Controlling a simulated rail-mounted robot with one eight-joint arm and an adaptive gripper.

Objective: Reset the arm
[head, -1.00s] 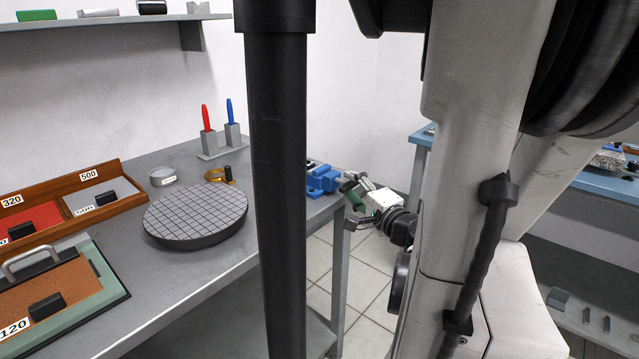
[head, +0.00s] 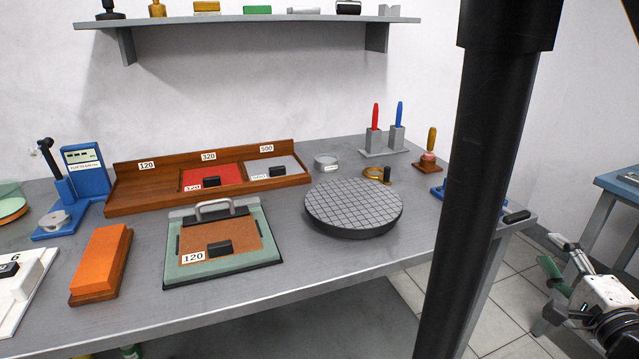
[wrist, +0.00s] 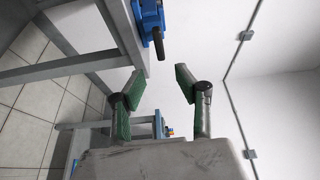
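My gripper (head: 548,296) shows at the lower right of the head view, beyond the right end of the grey workbench (head: 330,285). It hangs over the tiled floor, clear of the bench. In the wrist view my gripper (wrist: 160,84) has its two green-padded fingers spread apart. Nothing is between them. The wrist view is turned on its side, with the bench edge and a blue device (wrist: 150,18) beyond the fingers. Most of my arm is outside the head view.
A round gridded plate (head: 354,203), a green board with a handle (head: 225,265) and an orange block (head: 101,260) lie on the bench. A wooden tray (head: 140,197) stands behind. A dark column hides part of the bench's right end. A blue table (head: 612,185) stands at the right.

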